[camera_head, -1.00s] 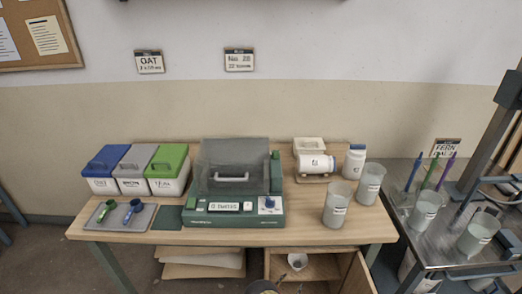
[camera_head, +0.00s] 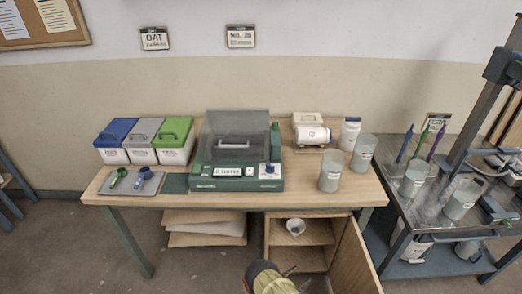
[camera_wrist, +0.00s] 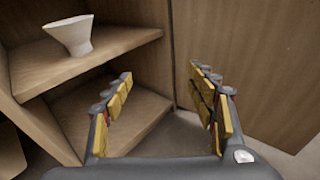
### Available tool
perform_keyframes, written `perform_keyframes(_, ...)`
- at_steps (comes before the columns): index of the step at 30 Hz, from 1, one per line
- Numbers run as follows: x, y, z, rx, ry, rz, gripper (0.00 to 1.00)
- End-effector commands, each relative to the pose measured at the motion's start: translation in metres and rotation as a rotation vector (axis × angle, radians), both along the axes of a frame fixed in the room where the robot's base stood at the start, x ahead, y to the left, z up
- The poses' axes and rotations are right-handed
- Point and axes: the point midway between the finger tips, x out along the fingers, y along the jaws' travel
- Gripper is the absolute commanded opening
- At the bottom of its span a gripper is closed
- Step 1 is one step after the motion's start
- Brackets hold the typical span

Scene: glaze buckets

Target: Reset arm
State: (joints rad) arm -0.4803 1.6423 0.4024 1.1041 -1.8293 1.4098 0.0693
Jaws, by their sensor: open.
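My gripper (camera_wrist: 160,95) is open and empty in the wrist view, with its yellow-padded fingers spread apart in front of an open wooden cabinet. In the head view only part of my arm shows at the bottom centre, and the fingers are hard to make out. A white cup (camera_head: 296,226) stands on the cabinet's upper shelf; it also shows in the wrist view (camera_wrist: 70,34) at upper left, apart from the fingers. The cabinet door (camera_head: 350,262) stands open on the right.
The table (camera_head: 330,204) holds a green scale (camera_head: 232,178), three lidded bins (camera_head: 143,148), a tray with scoops (camera_head: 146,187), white bottles (camera_head: 349,132) and clear beakers (camera_head: 331,172). A metal cart (camera_head: 436,222) with beakers stands at right. Floor at lower left is clear.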

Motion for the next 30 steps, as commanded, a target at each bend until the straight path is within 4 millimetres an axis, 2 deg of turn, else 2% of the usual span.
perform_keyframes(4,-0.032,-0.021,-0.008,0.002,0.057,-0.086,0.57)
perform_keyframes(7,-0.054,-0.033,-0.003,0.014,0.089,-0.172,0.57)
perform_keyframes(11,-0.075,-0.044,0.016,0.045,0.113,-0.3,0.57)
perform_keyframes(14,-0.087,-0.048,0.038,0.078,0.117,-0.399,0.57)
perform_keyframes(20,-0.106,-0.048,0.101,0.181,0.096,-0.621,0.57)
perform_keyframes(30,-0.135,-0.03,0.229,0.431,0.001,-0.983,0.57)
